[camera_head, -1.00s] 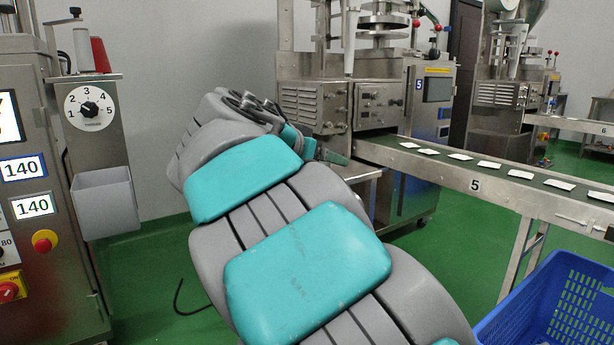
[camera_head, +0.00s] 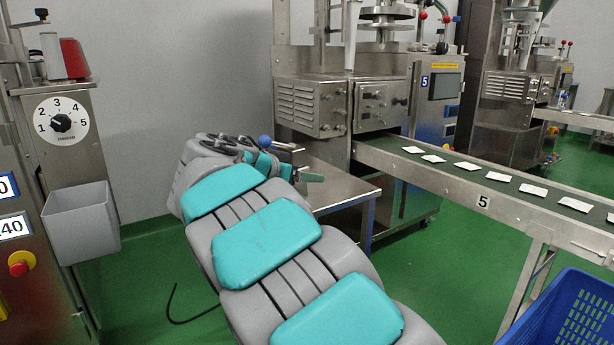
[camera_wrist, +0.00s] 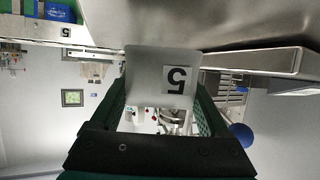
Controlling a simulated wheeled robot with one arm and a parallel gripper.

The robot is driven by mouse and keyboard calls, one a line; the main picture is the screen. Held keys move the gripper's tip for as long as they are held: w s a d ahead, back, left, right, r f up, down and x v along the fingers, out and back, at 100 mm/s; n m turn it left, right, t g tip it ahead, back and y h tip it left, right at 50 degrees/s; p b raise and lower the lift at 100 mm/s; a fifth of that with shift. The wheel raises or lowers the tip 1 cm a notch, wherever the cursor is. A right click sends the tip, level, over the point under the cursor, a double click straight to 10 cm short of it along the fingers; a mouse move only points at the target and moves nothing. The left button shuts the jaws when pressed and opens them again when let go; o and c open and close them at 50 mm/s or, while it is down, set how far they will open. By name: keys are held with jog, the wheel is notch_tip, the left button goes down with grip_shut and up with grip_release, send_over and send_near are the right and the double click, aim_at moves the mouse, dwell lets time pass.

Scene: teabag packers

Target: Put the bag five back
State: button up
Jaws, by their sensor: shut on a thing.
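My gripper (camera_head: 306,178) is at the far end of my arm, in front of machine five, beside the metal side table. In the wrist view my gripper (camera_wrist: 160,92) has its two green fingers shut on a pale grey, flat-faced thing marked 5 (camera_wrist: 150,72). The number is upside down in that view. I cannot tell whether this is the bag five itself. In the head view my arm hides most of the fingers and the held thing cannot be made out.
A conveyor marked 5 (camera_head: 450,188) carries several white packets rightward. A blue ball knob (camera_head: 265,141) is close to my gripper. A blue crate (camera_head: 560,315) is at lower right. A grey bin (camera_head: 80,222) hangs at left.

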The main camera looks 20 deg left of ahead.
jog(key=shift+f, duration=0.7)
jog(key=shift+f, duration=0.15)
jog(key=o, duration=1.3)
jog(key=shift+c, duration=0.2)
jog(key=shift+r, duration=0.2)
jog(key=shift+s, duration=0.25)
jog(key=v, duration=1.1)
jog(key=shift+s+a+r, duration=0.1)
jog(key=shift+s+r, duration=0.05)
jog(key=shift+s, duration=0.1)
